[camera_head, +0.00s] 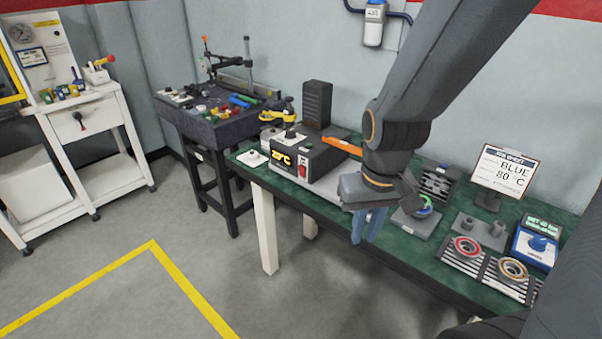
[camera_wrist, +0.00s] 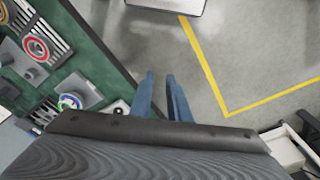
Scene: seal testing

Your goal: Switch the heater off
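The heater (camera_head: 311,158) is a dark box on the green-topped bench, with a glowing orange display reading about 20 °C. A red-and-white switch (camera_head: 302,167) sits at the right of its front face; its position is too small to tell. My gripper (camera_head: 364,228) hangs to the right of the heater, in front of the bench edge, fingers pointing down and apart from the heater. In the wrist view, the two blue fingers (camera_wrist: 160,78) have a gap between them with nothing held. The heater is not recognizable in the wrist view.
A red ring part (camera_head: 467,246) and a blue device (camera_head: 537,245) lie to the right. An orange bar (camera_head: 342,146) is beside the heater, close to my arm. The floor in front is clear.

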